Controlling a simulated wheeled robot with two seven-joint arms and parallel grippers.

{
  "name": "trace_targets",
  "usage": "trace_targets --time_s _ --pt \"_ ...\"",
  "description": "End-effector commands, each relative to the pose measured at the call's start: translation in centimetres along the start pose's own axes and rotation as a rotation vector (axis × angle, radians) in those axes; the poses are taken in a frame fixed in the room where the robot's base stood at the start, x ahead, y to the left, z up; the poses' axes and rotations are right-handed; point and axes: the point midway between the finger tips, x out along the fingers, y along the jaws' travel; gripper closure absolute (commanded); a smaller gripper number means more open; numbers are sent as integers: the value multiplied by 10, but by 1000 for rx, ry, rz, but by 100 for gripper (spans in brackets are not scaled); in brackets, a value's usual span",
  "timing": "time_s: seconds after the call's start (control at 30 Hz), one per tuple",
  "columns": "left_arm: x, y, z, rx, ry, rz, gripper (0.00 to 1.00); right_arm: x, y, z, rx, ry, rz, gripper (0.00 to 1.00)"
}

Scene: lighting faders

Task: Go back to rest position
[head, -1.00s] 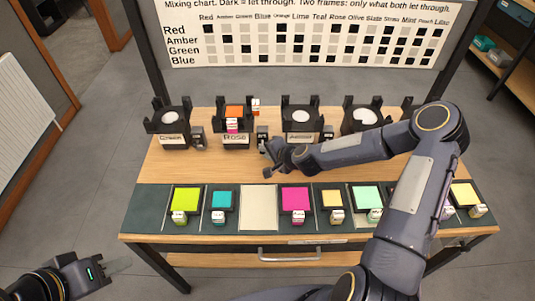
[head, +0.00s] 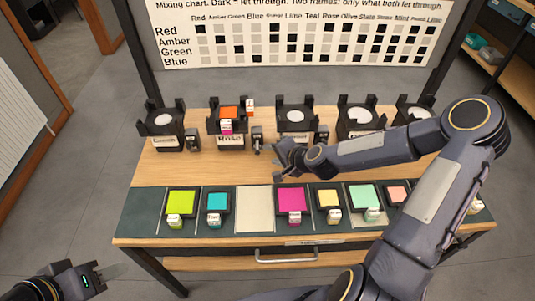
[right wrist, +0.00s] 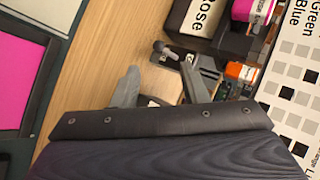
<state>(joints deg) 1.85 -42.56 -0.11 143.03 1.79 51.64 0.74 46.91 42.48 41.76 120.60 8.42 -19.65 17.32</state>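My right gripper (head: 279,165) is over the wooden table, in front of the gap between the Rose stand (head: 230,141) and the stand to its right. In the right wrist view its two fingers (right wrist: 160,86) are spread with nothing between them. A small fader unit (head: 257,138) beside the Rose stand lies just beyond the fingertips, apart from them. The Rose stand holds an orange frame (head: 229,112) and a pink frame (head: 226,126). My left gripper (head: 107,272) is low at the left, off the table and empty; its finger gap is unclear.
Several black stands line the table's back, below the mixing chart (head: 310,37). A row of coloured frames, including a lime one (head: 181,203) and a magenta one (head: 291,199), lies along the dark front strip. The wood (head: 180,170) between the rows is mostly clear. My right arm covers the right side.

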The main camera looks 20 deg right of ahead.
Motion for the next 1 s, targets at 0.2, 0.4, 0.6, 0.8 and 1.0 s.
trace_targets --time_s 0.2,0.4,0.6,0.8,1.0 --pt "0 0 0 0 0 0 64 -6 0 1 0 -1 1 60" --pt "0 0 0 0 0 0 64 -6 0 0 0 -1 0 60" --pt "0 0 0 0 0 0 64 -7 -1 1 -8 -2 2 60" --pt "0 0 0 0 0 0 64 -37 -12 16 -203 -58 65 60" --pt "0 0 0 0 0 0 64 -112 -22 40 -517 -133 202 60"
